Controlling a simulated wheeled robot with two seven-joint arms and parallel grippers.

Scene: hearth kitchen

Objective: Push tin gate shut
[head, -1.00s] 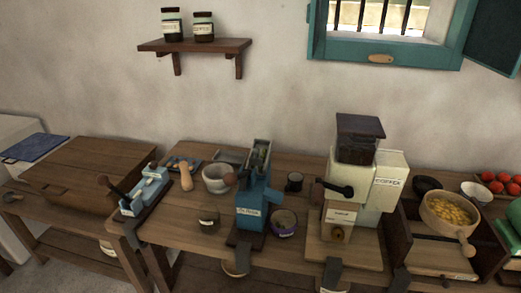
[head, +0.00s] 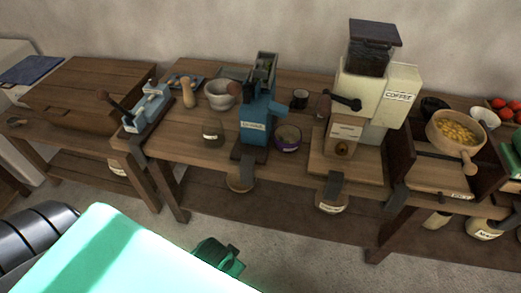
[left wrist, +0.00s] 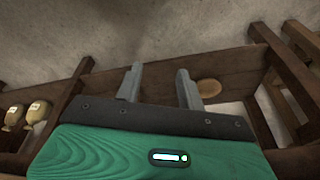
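No part is clearly recognisable as the tin gate. A blue machine (head: 258,117) with a white label too small to read stands on the wooden worktable in the head view. A cream coffee grinder (head: 380,90) stands to its right. My right gripper is not in view.
A small blue lever press (head: 150,105) stands at the table's left. A wooden bowl of yellow pieces (head: 456,132) sits at the right. Labelled pots, including one below the grinder (head: 331,201), are on the lower shelf (head: 285,208). Floor is clear before the table.

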